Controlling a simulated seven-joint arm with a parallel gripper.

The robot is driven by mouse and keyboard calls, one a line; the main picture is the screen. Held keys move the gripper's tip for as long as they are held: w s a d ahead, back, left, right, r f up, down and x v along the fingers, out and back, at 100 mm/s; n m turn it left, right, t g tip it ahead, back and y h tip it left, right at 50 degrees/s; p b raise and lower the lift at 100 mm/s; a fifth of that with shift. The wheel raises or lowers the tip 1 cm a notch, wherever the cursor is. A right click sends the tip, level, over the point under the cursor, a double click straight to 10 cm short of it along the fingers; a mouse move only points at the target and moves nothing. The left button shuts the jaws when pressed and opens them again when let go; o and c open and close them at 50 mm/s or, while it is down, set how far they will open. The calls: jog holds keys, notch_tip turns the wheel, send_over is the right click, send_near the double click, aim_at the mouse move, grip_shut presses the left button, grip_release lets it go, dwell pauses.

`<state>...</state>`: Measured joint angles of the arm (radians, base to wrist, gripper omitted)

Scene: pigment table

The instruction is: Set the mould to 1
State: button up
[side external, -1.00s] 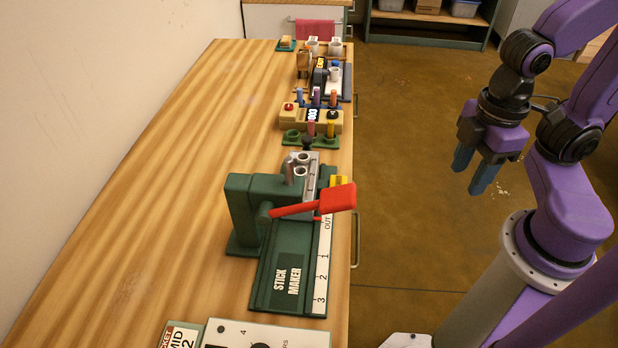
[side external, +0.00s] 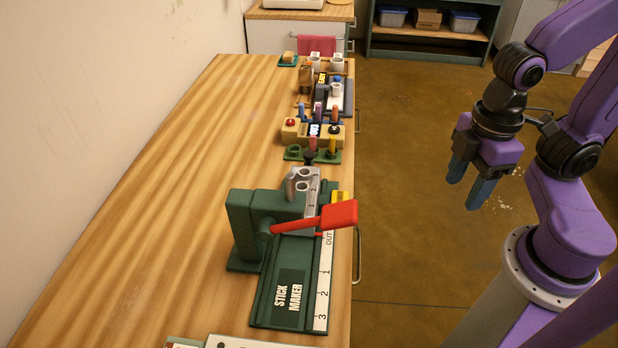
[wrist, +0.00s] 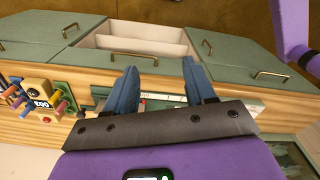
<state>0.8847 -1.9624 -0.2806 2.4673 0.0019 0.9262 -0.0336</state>
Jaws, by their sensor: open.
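The green stick maker (side external: 281,290) stands on the table's right side, with a white scale (side external: 325,278) marked OUT, 1, 2, 3. A grey metal block with round holes, apparently the mould (side external: 304,189), sits at the far end of its track, beyond the OUT mark. A red lever (side external: 338,216) crosses over the track and partly hides it. A small yellow part (side external: 341,196) shows beside the block. My gripper (side external: 467,187) is open and empty, off the table to the right, fingers pointing down. The wrist view shows both blue fingers apart (wrist: 160,90).
Behind the stick maker stand a green holder (side external: 294,154) with coloured sticks, a beige device (side external: 291,133) with a display, and white cups (side external: 337,63). The table's left half is clear. A white panel (side external: 250,343) is cut off at the near edge.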

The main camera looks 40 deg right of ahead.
jog(key=w+a+r+n, duration=0.1)
jog(key=w+a+r, duration=0.2)
jog(key=w+a, duration=0.35)
jog(key=r+n, duration=0.1)
jog(key=n, duration=0.3)
send_over(309, 153)
notch_tip(309, 153, down, 17)
jog(key=shift+r, duration=0.1)
